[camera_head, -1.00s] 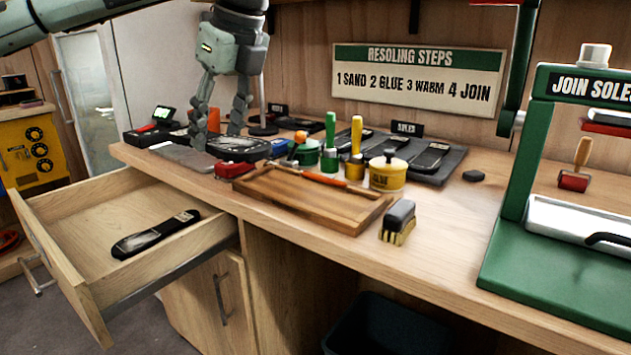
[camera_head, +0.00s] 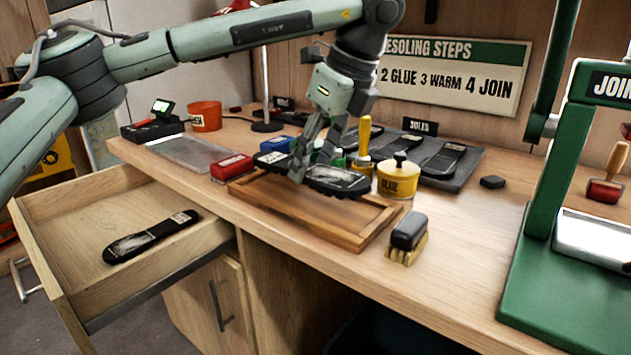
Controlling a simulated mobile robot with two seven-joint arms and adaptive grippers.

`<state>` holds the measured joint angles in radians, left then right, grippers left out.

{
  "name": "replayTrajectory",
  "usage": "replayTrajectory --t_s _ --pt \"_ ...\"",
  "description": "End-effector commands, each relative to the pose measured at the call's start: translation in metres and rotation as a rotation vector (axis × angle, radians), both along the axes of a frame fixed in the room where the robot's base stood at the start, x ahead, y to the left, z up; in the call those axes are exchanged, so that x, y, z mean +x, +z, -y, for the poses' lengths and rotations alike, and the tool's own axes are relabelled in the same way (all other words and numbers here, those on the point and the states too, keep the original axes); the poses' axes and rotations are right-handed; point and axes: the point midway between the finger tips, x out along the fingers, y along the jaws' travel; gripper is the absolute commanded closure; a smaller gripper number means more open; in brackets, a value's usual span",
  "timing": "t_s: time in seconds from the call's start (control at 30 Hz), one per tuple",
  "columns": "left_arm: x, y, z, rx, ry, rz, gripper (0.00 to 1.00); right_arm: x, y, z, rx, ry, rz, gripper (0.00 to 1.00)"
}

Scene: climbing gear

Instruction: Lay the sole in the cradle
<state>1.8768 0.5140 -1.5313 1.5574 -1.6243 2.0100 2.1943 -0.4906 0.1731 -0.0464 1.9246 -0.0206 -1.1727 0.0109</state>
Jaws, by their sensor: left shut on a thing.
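My left gripper (camera_head: 312,165) is shut on a dark sole (camera_head: 338,181), gripping it near its middle with the fingers pointing down. The sole has a grey worn patch and lies roughly level, just above or on a wooden tray (camera_head: 340,228) with a raised rim. I cannot tell if they touch. The tray may be the cradle; no label shows. Another dark sole (camera_head: 150,237) lies in the open drawer. A green press (camera_head: 560,245) marked "JOIN" stands at the right with a pale bed (camera_head: 597,243). My right gripper is not in view.
A brush (camera_head: 408,238) stands right of the tray, and a yellow glue pot (camera_head: 398,178) behind it. A red block (camera_head: 232,167) is at its left. More soles lie on a dark mat (camera_head: 470,168). The bench between brush and press is clear.

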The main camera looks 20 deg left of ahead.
Motion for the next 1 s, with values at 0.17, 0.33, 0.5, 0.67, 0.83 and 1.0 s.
replayTrajectory --t_s 0.17,0.33,0.5,0.67,0.83,1.0 --pt "0.001 -0.009 0.003 0.000 0.002 0.000 0.87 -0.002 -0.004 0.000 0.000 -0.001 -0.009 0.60" --pt "0.000 -0.034 0.002 0.002 0.002 -0.002 0.87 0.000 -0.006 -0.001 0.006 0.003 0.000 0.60" --pt "0.001 -0.042 0.002 -0.001 0.003 0.002 0.87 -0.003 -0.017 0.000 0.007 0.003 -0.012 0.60" --pt "0.001 -0.042 0.002 -0.001 0.003 0.001 0.42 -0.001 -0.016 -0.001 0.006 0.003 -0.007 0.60" --pt "0.001 -0.042 0.002 0.000 0.003 0.001 0.42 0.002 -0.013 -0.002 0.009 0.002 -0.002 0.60" --pt "0.001 -0.040 0.003 -0.001 0.001 0.002 0.42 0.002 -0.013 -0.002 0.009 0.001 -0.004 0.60"
